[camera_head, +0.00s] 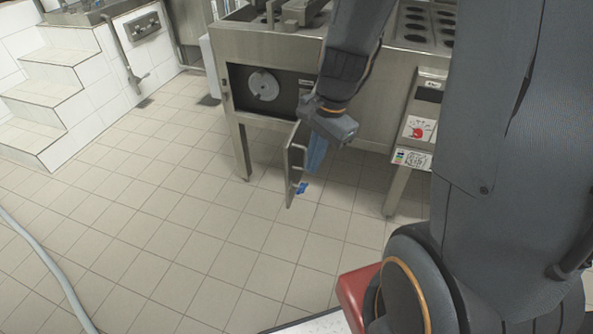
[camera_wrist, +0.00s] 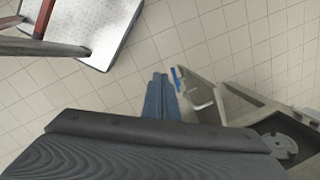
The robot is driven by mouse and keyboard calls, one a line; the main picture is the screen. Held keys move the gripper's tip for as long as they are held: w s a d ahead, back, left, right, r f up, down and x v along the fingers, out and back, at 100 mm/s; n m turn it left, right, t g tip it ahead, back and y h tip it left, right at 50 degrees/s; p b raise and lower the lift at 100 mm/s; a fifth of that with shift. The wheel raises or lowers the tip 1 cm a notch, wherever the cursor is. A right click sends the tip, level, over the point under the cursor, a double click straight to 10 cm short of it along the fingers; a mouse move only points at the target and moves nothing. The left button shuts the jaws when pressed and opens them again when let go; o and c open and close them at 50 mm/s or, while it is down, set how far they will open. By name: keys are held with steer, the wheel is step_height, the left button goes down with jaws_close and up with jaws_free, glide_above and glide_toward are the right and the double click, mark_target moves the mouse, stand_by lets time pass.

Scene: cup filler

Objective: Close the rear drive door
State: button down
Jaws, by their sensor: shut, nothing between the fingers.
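The rear drive door (camera_head: 290,166) stands swung open, sticking out from the machine's front below the drive opening. A pale handle and a small blue piece (camera_head: 302,188) show near its face and lower outer edge. In the wrist view, the door (camera_wrist: 189,82) is right of my fingers, with the blue piece (camera_wrist: 176,76) at its far end. My gripper (camera_head: 316,168) is shut and empty, with blue fingers pointing down just right of the door in the head view. I cannot tell whether they touch it. The dark drive opening (camera_head: 236,82) shows a round metal disc (camera_head: 263,85).
The steel machine (camera_head: 270,46) stands on legs, with a control box (camera_head: 417,130) on its right. Tiled steps (camera_head: 45,90) are at left, and a grey hose (camera_head: 45,265) lies on the floor. The tiled floor (camera_head: 190,240) before the door is clear.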

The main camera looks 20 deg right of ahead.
steer(key=w+d+f+m+t+p, duration=0.1)
steer(key=w+d+f+m, duration=0.4)
steer(key=m, duration=0.6)
steer(key=b, duration=0.1)
glide_above(291, 186)
steer(key=d, duration=0.2)
steer(key=s+d+x, duration=0.1)
steer(key=x, duration=0.8)
steer(key=shift+s+f+y, duration=0.25)
steer(key=shift+s+y, duration=0.05)
steer(key=shift+s, duration=0.05)
steer(key=shift+a, duration=0.1)
